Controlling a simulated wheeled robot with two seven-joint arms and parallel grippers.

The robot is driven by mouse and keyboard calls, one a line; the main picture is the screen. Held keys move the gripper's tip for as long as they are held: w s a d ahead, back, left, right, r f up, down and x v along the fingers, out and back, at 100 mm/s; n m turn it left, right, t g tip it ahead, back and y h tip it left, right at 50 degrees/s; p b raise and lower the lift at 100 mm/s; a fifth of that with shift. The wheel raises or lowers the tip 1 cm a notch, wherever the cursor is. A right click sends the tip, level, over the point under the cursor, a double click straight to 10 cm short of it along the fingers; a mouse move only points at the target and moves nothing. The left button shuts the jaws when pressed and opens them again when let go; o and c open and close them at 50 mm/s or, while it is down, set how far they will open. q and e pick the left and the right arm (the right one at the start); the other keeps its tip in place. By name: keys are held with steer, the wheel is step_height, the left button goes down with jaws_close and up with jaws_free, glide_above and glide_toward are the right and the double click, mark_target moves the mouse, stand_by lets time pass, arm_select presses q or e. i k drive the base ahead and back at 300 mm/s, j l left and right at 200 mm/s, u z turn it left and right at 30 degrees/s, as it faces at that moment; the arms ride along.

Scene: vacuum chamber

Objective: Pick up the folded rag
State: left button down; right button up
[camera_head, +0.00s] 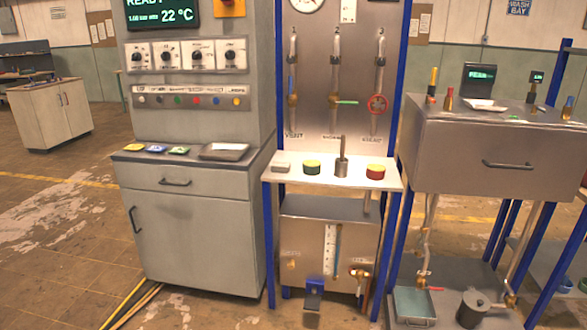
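A small flat grey-white block (282,168) lies at the left end of the pale shelf (325,179) of the blue-framed valve panel. It may be the folded rag, but it is too small to be sure. Neither of my grippers shows in the head view. No gripper is seen touching anything on the shelf.
The shelf also holds a green-and-yellow round piece (312,167), a steel cup with a rod (341,165) and a red-topped round piece (375,172). A grey cabinet (190,225) with a metal tray (224,151) stands left. A steel chamber (492,155) stands right.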

mark_target(276, 167)
steer(key=i+j, duration=0.55)
steer(key=i, duration=0.15)
steer(key=i+j, duration=1.15)
steer(key=i, duration=0.25)
